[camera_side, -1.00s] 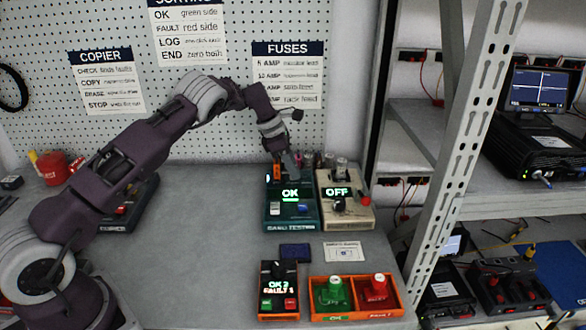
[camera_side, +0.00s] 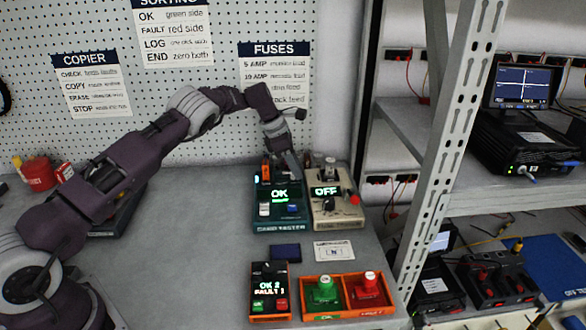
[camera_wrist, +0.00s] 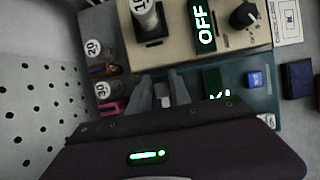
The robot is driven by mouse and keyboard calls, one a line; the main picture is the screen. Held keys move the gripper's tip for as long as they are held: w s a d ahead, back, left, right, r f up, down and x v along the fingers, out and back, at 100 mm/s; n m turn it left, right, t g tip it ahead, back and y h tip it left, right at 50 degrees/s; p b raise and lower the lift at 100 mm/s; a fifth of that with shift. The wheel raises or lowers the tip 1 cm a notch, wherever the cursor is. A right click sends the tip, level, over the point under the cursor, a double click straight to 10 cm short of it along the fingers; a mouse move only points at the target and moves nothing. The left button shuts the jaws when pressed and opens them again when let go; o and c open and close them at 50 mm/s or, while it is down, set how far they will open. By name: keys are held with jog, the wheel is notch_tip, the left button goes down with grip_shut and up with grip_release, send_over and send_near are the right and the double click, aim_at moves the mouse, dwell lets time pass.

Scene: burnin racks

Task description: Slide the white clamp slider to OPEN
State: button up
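The teal tester (camera_side: 262,229) stands on the bench with a lit "OK" display (camera_side: 280,194). My gripper (camera_side: 293,170) points down at its rear right part, close to the beige unit. In the wrist view my two grey fingers (camera_wrist: 160,84) stand a small gap apart over the tester, with a pale piece (camera_wrist: 162,95) between them. I cannot tell if that piece is the clamp slider or if the fingers press on it. A white block (camera_side: 264,209) sits at the tester's front left. No OPEN marking is readable.
The beige unit (camera_side: 336,222) reading "OFF" touches or nearly touches the tester's right side. Small jars (camera_wrist: 94,48) stand behind. An orange-trimmed box (camera_side: 270,318) and an orange tray with green and red buttons (camera_side: 348,310) are in front.

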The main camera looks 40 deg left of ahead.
aim_at(286, 172)
jog(key=shift+o, duration=1.2)
jog(key=shift+s, duration=0.1)
jog(key=v, duration=0.7)
jog(key=shift+r, duration=0.1)
